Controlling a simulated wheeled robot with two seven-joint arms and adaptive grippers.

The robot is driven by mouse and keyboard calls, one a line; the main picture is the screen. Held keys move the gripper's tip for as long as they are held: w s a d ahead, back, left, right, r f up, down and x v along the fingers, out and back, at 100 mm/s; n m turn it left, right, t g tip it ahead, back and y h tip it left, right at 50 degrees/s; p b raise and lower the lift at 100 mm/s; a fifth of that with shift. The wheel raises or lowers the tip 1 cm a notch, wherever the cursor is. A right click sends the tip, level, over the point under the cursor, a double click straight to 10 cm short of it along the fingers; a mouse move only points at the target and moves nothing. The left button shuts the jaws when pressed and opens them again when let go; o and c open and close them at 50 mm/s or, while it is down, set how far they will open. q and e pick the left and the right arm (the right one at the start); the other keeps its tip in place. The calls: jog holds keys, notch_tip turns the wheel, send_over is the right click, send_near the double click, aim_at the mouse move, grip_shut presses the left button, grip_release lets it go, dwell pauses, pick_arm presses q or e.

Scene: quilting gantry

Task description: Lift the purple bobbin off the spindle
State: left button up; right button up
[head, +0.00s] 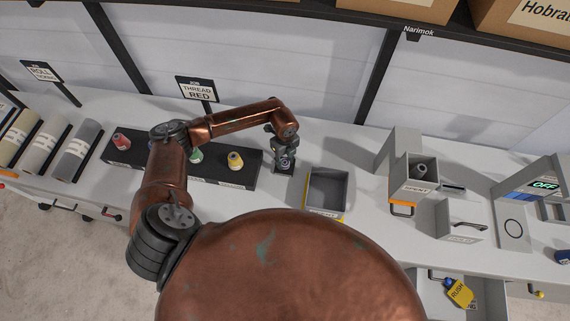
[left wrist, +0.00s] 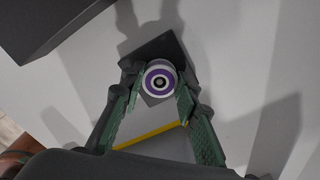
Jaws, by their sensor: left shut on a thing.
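The purple bobbin (left wrist: 160,82), a white-and-purple ringed disc with a dark centre, sits between the fingertips of my left gripper (left wrist: 158,88) in the left wrist view. The gripper is shut on it from both sides. A dark square base (left wrist: 150,52) shows around and below the bobbin. The spindle itself is hidden, so I cannot tell whether the bobbin is still around it. In the head view my left gripper (head: 284,157) points down over the small dark base (head: 283,170), and the bobbin is barely visible there. My right gripper is not in view.
A black rack (head: 244,174) with coloured thread spools stands left of the gripper. An open grey bin (head: 346,190) stands close on the right. A "THREAD RED" sign (head: 197,89) stands behind.

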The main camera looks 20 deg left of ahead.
pick_arm(q)
grip_shut()
jog(key=shift+r, duration=0.1)
jog(key=shift+r+p, duration=0.55)
jog(key=shift+r, duration=0.15)
jog(key=shift+r+p, duration=0.7)
jog(key=shift+r, duration=0.65)
